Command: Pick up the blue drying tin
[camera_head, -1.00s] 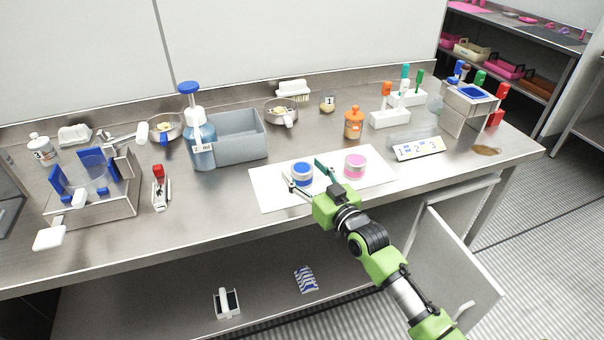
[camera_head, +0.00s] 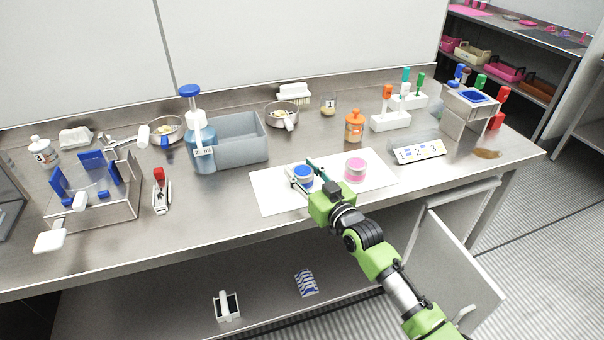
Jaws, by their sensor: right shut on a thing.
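The blue drying tin (camera_head: 303,173) is a small round tin with a blue top and a pale band. It stands over the white mat (camera_head: 272,199) on the steel bench. My right gripper (camera_head: 304,175) reaches in from the front right, its fingers closed against both sides of the tin. I cannot tell whether the tin touches the mat. A pink tin (camera_head: 355,169) stands on the mat to the right, apart from the gripper. My left gripper is not in view.
A grey bin (camera_head: 240,150) and a blue-topped pump bottle (camera_head: 200,140) stand behind the mat at left. An orange bottle (camera_head: 354,126), white holders (camera_head: 390,122) and a numbered plate (camera_head: 419,151) stand at right.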

